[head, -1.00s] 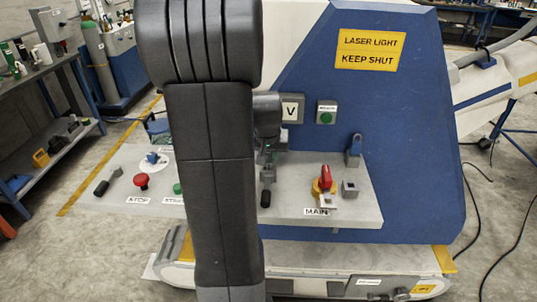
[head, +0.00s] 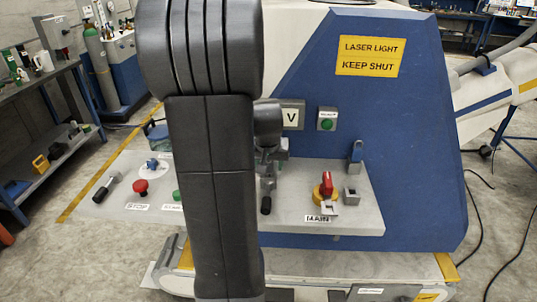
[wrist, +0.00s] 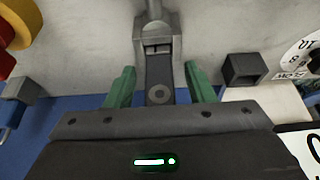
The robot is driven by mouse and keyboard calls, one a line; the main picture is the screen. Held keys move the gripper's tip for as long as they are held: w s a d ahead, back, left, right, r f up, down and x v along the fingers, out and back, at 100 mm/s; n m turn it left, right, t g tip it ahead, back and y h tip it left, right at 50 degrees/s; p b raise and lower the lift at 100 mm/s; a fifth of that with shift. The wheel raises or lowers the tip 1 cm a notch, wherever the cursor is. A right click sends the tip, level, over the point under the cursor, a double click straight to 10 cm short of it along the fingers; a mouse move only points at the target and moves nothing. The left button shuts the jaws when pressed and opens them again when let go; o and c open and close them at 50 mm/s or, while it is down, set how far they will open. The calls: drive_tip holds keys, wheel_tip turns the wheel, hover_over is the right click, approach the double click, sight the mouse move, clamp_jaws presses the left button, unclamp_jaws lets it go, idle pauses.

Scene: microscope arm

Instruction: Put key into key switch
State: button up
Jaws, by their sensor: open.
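My gripper (wrist: 157,72) is open in the wrist view, its two green fingers apart. Between them is a grey upright piece (wrist: 158,94) with a round hole and a slotted block behind it. The fingers stand either side of it with gaps. I cannot tell whether this piece is the key. In the head view my arm hides most of the gripper. A white dial with a small blue piece (head: 152,163) is at the panel's left; it may be the key switch, but I cannot tell. A blue-topped upright fitting (head: 355,152) stands at the panel's right.
The pale panel (head: 365,218) also carries a red-and-yellow main switch (head: 326,187), a small grey block (head: 351,195), a red stop button (head: 140,187) and a black-handled lever (head: 105,190). A hollow grey block (wrist: 244,70) stands beside my gripper. The blue housing (head: 400,130) rises behind.

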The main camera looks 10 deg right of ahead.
drive_tip(key=v, duration=1.3)
drive_tip(key=shift+s+r, duration=0.15)
drive_tip(key=shift+a, duration=0.1)
drive_tip(key=x, duration=1.3)
drive_tip(key=shift+f, duration=0.25)
drive_tip(key=shift+w+r+p, duration=0.2)
drive_tip(key=shift+r+p, duration=0.05)
drive_tip(key=shift+p, duration=0.05)
